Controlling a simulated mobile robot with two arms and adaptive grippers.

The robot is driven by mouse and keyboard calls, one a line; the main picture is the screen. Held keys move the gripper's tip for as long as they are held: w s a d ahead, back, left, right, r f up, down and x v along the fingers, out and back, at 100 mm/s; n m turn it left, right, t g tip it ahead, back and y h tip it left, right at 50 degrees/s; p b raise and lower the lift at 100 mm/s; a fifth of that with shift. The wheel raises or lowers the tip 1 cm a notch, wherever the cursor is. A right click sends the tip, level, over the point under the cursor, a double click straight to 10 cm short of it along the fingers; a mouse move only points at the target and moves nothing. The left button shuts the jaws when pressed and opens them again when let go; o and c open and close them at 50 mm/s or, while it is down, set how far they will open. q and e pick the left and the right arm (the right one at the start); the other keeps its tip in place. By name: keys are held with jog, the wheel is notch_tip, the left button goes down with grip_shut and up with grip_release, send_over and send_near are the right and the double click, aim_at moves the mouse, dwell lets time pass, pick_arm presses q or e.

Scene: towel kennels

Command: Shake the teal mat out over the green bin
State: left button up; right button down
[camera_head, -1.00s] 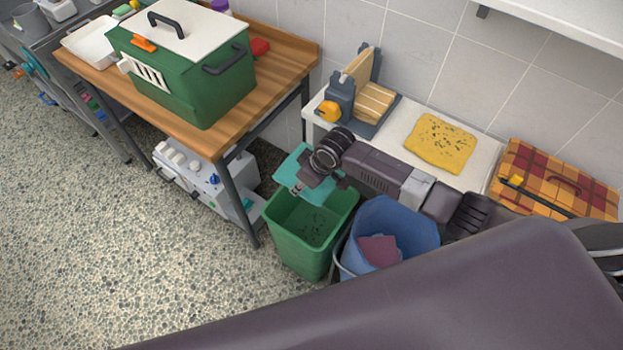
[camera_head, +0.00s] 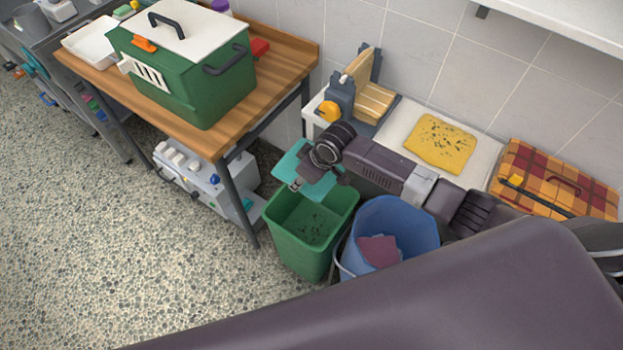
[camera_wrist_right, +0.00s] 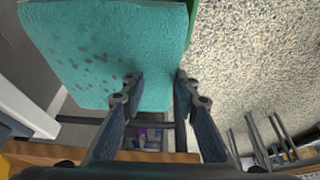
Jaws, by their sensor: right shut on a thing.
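My right gripper (camera_head: 306,178) is shut on the teal mat (camera_head: 289,163) and holds it above the far rim of the green bin (camera_head: 293,248). The wrist also hides part of the mat in the head view. In the right wrist view the mat (camera_wrist_right: 105,40) hangs spread out, with dark specks grouped on its lower left part; the fingertips (camera_wrist_right: 157,84) are at its edge area. Dark specks also lie inside the green bin. My left gripper is not in view.
A blue bin (camera_head: 395,222) with a dark red cloth (camera_head: 378,251) stands right of the green bin. Behind is a white bench with a speckled yellow mat (camera_head: 440,144) and a plaid case (camera_head: 555,178). A wooden table (camera_head: 190,120) with a green carrier (camera_head: 185,75) stands left.

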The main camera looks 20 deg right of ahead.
jog(key=f, duration=0.6)
jog(key=shift+s+f, duration=0.1)
jog(key=shift+s, duration=0.15)
jog(key=r, duration=0.5)
jog(key=shift+w+r, duration=0.25)
jog(key=shift+s+r, duration=0.15)
jog(key=shift+r, duration=0.05)
notch_tip(320, 180, down, 6)
jog(key=shift+s+r, duration=0.1)
jog(key=shift+s, duration=0.05)
